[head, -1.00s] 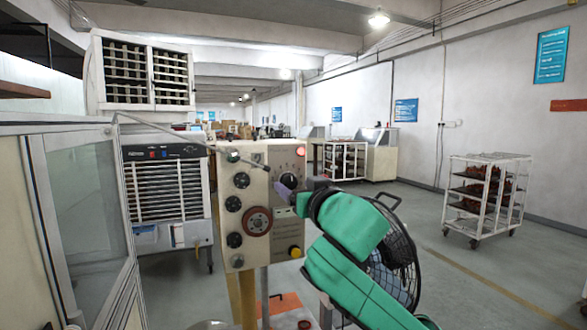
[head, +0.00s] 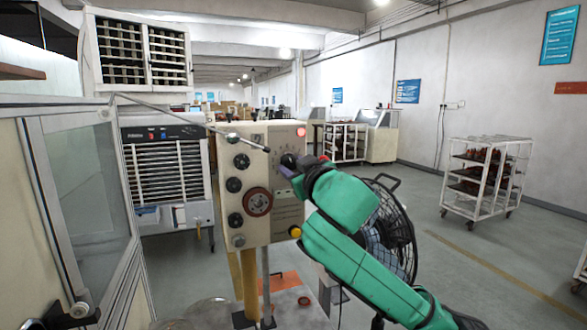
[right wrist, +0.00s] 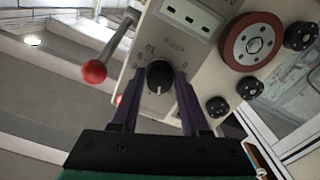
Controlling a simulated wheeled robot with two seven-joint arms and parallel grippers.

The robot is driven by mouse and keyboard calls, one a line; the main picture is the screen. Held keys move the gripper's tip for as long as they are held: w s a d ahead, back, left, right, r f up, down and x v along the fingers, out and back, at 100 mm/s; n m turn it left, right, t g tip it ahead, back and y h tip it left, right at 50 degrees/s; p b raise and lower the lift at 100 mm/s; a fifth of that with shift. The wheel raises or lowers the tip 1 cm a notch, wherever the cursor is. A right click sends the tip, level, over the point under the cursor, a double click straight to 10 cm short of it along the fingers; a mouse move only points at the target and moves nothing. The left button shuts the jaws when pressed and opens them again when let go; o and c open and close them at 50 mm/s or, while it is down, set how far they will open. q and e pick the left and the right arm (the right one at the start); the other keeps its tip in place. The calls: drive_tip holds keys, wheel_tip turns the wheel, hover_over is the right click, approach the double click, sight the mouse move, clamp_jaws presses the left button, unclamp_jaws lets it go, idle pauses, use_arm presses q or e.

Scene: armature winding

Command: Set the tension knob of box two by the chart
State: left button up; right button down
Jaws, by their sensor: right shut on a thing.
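A cream control box (head: 262,225) stands on a post in the middle of the head view. Its tension knob (right wrist: 159,76) is black with a white pointer line, which points down towards my gripper in the right wrist view. Printed scale marks sit around the knob, too small to read surely. My right gripper (head: 296,166) is at the box's upper right, and its two purple fingers (right wrist: 157,92) close on the knob's sides. In the head view the fingers and arm partly hide the knob. I cannot read the box's number. My left gripper is out of view.
A thin rod (head: 190,123) crosses the box's top left; a red ball (right wrist: 94,71) shows near my fingers. A brown-red dial (head: 257,202) and several black knobs share the panel. A black fan (head: 392,235) stands behind my arm. Blue wall sheets (head: 558,37) are unreadable.

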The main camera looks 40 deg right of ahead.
drive_tip(key=shift+n, duration=0.7)
drive_tip(key=shift+c, duration=2.1)
unclamp_jaws()
drive_tip(key=shift+r, duration=0.1)
drive_tip(key=shift+s, duration=0.1)
drive_tip(key=b+v, duration=1)
drive_tip(key=v, duration=0.4)
drive_tip(key=shift+s+a, duration=0.2)
drive_tip(key=shift+s, duration=0.1)
